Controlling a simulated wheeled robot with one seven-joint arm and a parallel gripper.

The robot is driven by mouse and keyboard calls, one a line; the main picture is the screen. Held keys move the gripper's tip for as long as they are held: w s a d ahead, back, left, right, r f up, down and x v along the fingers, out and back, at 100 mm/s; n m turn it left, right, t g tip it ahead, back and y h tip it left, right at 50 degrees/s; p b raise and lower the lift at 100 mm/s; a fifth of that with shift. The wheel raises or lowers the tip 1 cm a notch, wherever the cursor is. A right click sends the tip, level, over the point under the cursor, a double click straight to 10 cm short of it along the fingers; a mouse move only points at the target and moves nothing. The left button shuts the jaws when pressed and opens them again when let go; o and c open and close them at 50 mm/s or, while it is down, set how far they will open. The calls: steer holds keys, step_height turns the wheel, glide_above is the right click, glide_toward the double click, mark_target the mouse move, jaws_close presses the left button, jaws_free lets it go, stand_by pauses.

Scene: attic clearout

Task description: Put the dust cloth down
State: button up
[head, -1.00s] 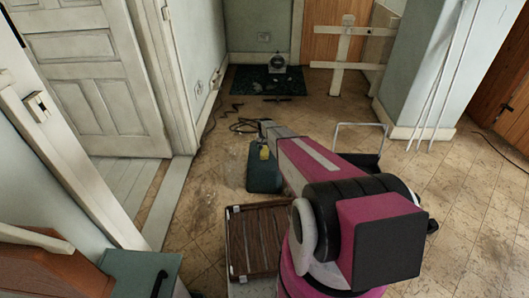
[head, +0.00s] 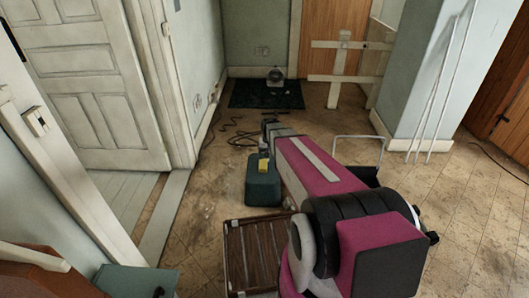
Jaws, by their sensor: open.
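A small yellow thing (head: 263,164) lies on the top of a teal box (head: 262,187) on the floor. It may be the dust cloth, but it is too small to be sure. No other cloth shows clearly. My gripper (head: 268,123) is at the far end of my outstretched arm, open, and appears just beyond the yellow thing in the picture, apart from it. Its fingers are small and partly hidden by the arm, and nothing shows between them.
A brown slatted crate (head: 252,254) stands nearer, beside my arm. A dark mat (head: 266,95) with a small grey object (head: 275,77) lies at the back wall. A dark cable (head: 238,135) lies on the floor. White poles (head: 438,95) lean at right. The right-hand floor is mostly clear.

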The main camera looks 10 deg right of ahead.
steer(key=s+r, duration=0.4)
steer(key=s, duration=0.5)
steer(key=s+r+n, duration=0.1)
steer(key=s+r, duration=0.4)
steer(key=s, duration=0.4)
steer(key=shift+r, duration=0.3)
steer(key=shift+s, duration=0.1)
